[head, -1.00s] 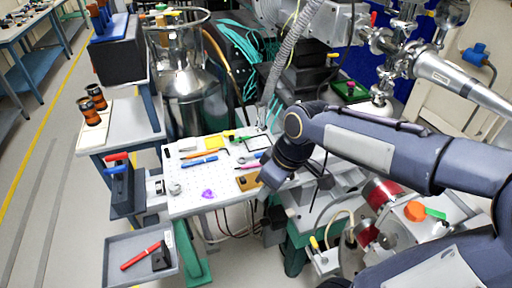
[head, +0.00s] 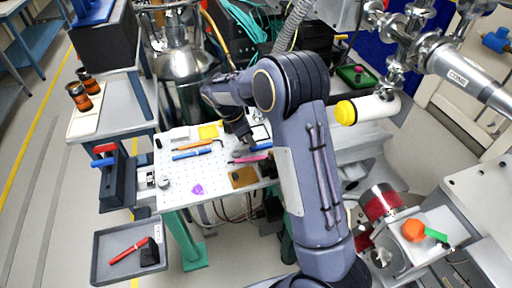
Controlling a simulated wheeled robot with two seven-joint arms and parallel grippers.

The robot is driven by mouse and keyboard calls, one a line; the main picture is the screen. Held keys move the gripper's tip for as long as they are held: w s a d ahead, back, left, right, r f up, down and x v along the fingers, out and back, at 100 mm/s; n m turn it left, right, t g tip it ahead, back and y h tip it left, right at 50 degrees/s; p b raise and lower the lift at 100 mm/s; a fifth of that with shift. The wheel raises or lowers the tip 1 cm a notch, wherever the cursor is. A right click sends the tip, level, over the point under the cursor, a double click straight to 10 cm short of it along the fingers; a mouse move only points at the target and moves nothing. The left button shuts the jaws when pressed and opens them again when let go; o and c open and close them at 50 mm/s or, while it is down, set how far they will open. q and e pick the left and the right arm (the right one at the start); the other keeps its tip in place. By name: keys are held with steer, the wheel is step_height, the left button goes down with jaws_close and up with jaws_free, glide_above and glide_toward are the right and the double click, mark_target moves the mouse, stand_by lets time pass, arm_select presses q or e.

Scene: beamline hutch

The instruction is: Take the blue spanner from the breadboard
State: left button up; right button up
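The breadboard (head: 215,178) is a white perforated plate in the middle left of the head view. A long blue tool (head: 192,154), which looks like the blue spanner, lies flat on it left of the centre; its ends are too small to make out. My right gripper (head: 243,149) points down over the right part of the breadboard, to the right of the blue tool and apart from it. Its fingers are small and partly hidden by my arm, so I cannot tell their opening. My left gripper is out of view.
On the breadboard lie a pink tool (head: 251,159) by my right gripper, a yellow pad (head: 208,132), a brown block (head: 242,177) and a purple piece (head: 197,189). A grey tray (head: 115,267) with a red-handled tool is below left. A steel vessel (head: 183,68) stands behind.

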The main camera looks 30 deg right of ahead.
mark_target(252, 149)
steer(key=x, duration=0.4)
steer(key=shift+a+f, duration=0.1)
steer(key=shift+f, duration=0.05)
jaws_close()
